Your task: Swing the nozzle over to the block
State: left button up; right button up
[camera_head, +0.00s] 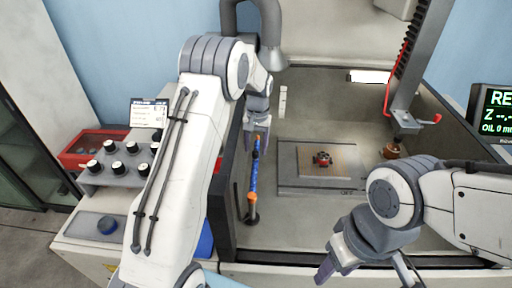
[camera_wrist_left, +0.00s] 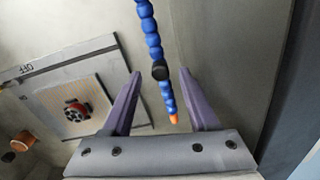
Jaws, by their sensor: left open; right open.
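The nozzle is a blue segmented hose (camera_head: 253,178) with an orange tip, standing on a dark base inside the tank; in the left wrist view the hose (camera_wrist_left: 151,32) carries a black ring and ends in an orange tip. My left gripper (camera_head: 257,135) is open at the nozzle's upper end. In the left wrist view its purple fingers (camera_wrist_left: 160,72) stand either side of the hose, with gaps showing. The block appears to be the small red and dark piece (camera_head: 322,158) on the plate, right of the nozzle; it also shows in the left wrist view (camera_wrist_left: 76,110). My right gripper (camera_head: 362,272) is open and empty, low at the right.
A flat plate (camera_head: 288,178) lies on the tank floor. A vertical column with a red cable (camera_head: 405,90) and a copper-coloured piece (camera_head: 391,152) stand at the right. A knob panel (camera_head: 118,168) is at left. Bare floor lies between nozzle and plate.

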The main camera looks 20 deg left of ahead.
pick_arm(q)
jog(key=shift+f, duration=0.75)
grip_shut()
dwell(0.9)
